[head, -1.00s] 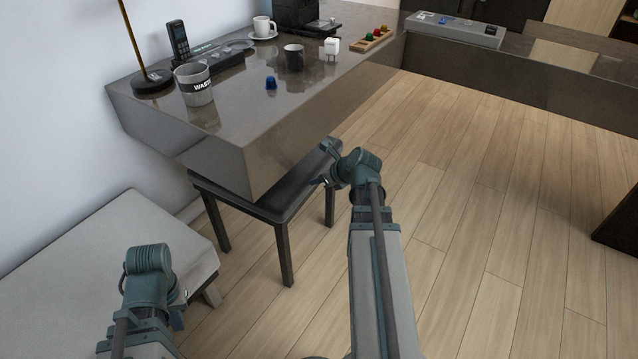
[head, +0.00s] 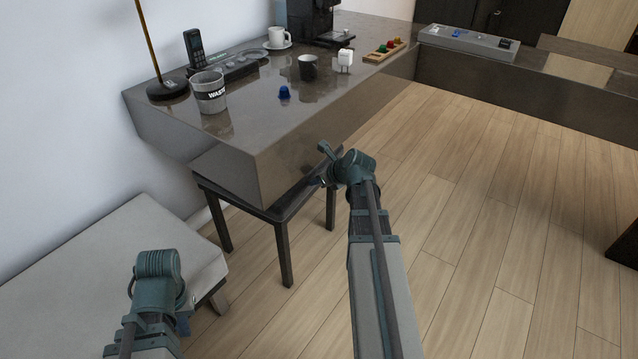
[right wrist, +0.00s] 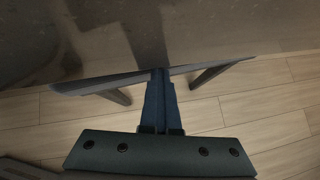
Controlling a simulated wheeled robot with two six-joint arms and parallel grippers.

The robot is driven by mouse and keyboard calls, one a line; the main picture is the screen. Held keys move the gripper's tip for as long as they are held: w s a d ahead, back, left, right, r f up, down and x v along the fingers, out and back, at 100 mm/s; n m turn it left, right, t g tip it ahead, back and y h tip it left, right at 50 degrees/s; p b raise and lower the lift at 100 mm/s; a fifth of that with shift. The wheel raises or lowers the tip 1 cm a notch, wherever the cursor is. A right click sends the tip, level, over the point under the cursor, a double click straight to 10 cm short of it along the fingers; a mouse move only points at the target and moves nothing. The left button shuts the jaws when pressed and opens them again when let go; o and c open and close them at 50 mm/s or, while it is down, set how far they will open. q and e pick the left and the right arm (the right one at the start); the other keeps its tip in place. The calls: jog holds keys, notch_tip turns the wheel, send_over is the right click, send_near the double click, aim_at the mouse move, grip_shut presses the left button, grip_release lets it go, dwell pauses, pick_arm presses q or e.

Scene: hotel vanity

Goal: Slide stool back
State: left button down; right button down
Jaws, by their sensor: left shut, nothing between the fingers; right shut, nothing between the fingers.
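The dark stool (head: 285,256) stands upright, with most of its seat under the overhanging vanity counter (head: 200,140). A narrow strip of seat sticks out in front. My right gripper (head: 322,168) is shut and empty at the stool's near right seat edge. In the right wrist view its closed fingers (right wrist: 158,80) reach the seat edge (right wrist: 95,85) and appear to touch it; two stool legs show below. My left gripper (head: 186,308) is shut and low at the left, beside the pale bench, away from the stool; its fingertips are mostly hidden.
The pale padded bench (head: 110,255) stands left along the wall. On the counter are a phone (head: 195,50), a waste cup (head: 209,95), a blue item (head: 284,92), a dark cup (head: 308,67) and a white cup (head: 278,37). The wooden floor (head: 470,220) to the right is clear.

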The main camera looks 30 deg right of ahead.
jog(key=s+f+p+v, duration=0.2)
jog(key=p+v, duration=0.5)
jog(key=v, duration=0.6)
jog(key=shift+d+f, duration=0.1)
jog(key=shift+d, duration=0.05)
